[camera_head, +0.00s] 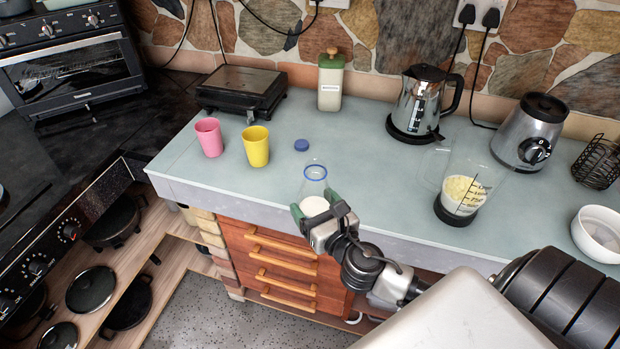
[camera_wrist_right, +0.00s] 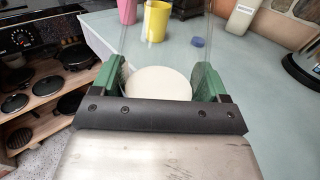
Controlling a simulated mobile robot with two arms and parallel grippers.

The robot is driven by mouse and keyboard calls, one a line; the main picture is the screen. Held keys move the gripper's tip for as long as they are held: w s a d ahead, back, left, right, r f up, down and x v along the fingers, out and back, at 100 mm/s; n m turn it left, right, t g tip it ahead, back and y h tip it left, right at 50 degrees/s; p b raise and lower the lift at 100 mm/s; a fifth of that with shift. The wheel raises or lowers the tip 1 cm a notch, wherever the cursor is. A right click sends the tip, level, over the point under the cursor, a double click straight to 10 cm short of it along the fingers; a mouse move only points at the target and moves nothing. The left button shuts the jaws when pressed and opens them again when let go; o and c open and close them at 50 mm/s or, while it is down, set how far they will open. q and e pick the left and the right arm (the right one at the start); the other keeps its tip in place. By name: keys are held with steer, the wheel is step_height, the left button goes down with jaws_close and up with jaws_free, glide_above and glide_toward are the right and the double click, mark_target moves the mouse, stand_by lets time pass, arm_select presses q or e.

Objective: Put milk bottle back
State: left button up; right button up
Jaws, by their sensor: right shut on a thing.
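The milk bottle (camera_head: 314,188) is clear glass with a blue ring at its open top and white milk low inside. It stands upright at the counter's front edge; I cannot tell whether its base touches the counter. My right gripper (camera_head: 322,212) is shut on it, with the green fingers on either side. In the right wrist view the bottle's milk (camera_wrist_right: 158,82) shows between the fingers of the right gripper (camera_wrist_right: 157,85). A blue cap (camera_head: 301,145) lies apart on the counter behind the bottle. My left gripper is not in view.
A pink cup (camera_head: 209,137) and a yellow cup (camera_head: 256,146) stand left of the bottle. A blender jug (camera_head: 463,190), a kettle (camera_head: 416,105) and a white bowl (camera_head: 599,232) stand to the right. A green-lidded canister (camera_head: 331,82) is at the back. The counter (camera_head: 370,170) between is clear.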

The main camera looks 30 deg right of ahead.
steer(key=w+d+r+m+h, duration=0.1)
steer(key=w+d+r, duration=0.1)
steer(key=w+d, duration=0.35)
steer(key=w+d+r+m+h+b, duration=0.1)
steer(key=w+d+r+h, duration=0.15)
steer(key=d, duration=0.65)
steer(key=w+d+r+m+h, duration=0.1)
steer(key=w+d+r, duration=0.2)
steer(key=d, duration=0.5)
steer(key=shift+g, duration=0.3)
steer(key=shift+w+a+f+b, duration=0.2)
steer(key=shift+w+a+f, duration=0.65)
steer(key=shift+a+f, duration=1)
steer(key=shift+w+a+f+b, duration=0.2)
steer(key=shift+w+a+f, duration=0.7)
steer(key=shift+a+f, duration=1)
steer(key=shift+w+a+f+b, duration=0.2)
steer(key=shift+w+a+f, duration=0.65)
steer(key=shift+a+f, duration=1)
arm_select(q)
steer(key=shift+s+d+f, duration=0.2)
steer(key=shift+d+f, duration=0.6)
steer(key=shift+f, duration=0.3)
arm_select(e)
steer(key=shift+d, duration=0.15)
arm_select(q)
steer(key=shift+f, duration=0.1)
arm_select(e)
steer(key=shift+f, duration=0.15)
